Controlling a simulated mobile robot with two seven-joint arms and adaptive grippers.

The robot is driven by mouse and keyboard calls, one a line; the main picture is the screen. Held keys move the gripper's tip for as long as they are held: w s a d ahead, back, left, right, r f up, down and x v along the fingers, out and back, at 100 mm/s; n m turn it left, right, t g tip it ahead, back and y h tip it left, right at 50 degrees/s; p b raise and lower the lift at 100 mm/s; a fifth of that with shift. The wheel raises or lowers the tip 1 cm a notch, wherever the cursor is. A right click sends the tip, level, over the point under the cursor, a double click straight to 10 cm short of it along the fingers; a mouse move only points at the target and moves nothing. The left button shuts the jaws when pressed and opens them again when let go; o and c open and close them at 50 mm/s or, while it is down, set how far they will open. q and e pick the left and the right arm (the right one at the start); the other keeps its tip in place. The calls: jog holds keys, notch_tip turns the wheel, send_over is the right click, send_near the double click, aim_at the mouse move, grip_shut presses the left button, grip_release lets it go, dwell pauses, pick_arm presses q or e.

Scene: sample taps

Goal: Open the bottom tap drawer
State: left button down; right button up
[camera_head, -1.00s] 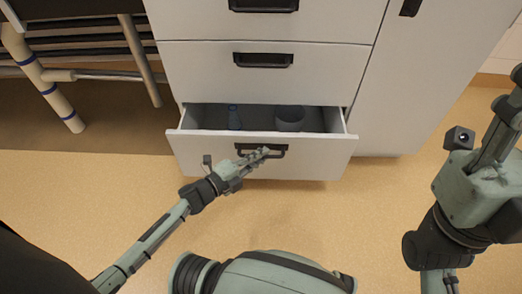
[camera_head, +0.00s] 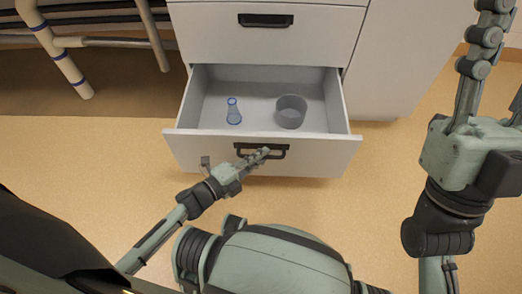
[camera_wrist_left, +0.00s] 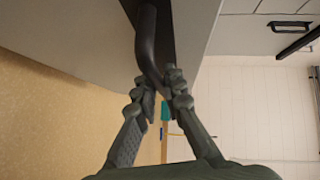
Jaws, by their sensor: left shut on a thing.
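The bottom drawer (camera_head: 200,148) is white and stands well out from its cabinet. Its black handle (camera_head: 279,148) is on the front panel. My left gripper (camera_head: 262,155) is shut on this handle. The left wrist view shows both fingers (camera_wrist_left: 161,88) around the dark handle bar (camera_wrist_left: 147,40). Inside the drawer are a small blue-tinted flask (camera_head: 233,113) at the left and a grey round container (camera_head: 290,112) at the right. My right gripper (camera_head: 505,65) is raised at the right side, away from the drawer. Its fingers are partly cut off by the frame edge.
The closed drawer above has its own black handle (camera_head: 265,20). A plain white cabinet panel (camera_head: 395,60) stands to the right. Pale pipes (camera_head: 60,65) run at the upper left. The tan floor (camera_head: 310,215) before the drawer is clear apart from my own body.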

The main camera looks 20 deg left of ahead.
pick_arm(q)
jog(key=shift+a, duration=0.1)
jog(key=c, duration=1.6)
grip_release()
jog(key=shift+r, duration=0.1)
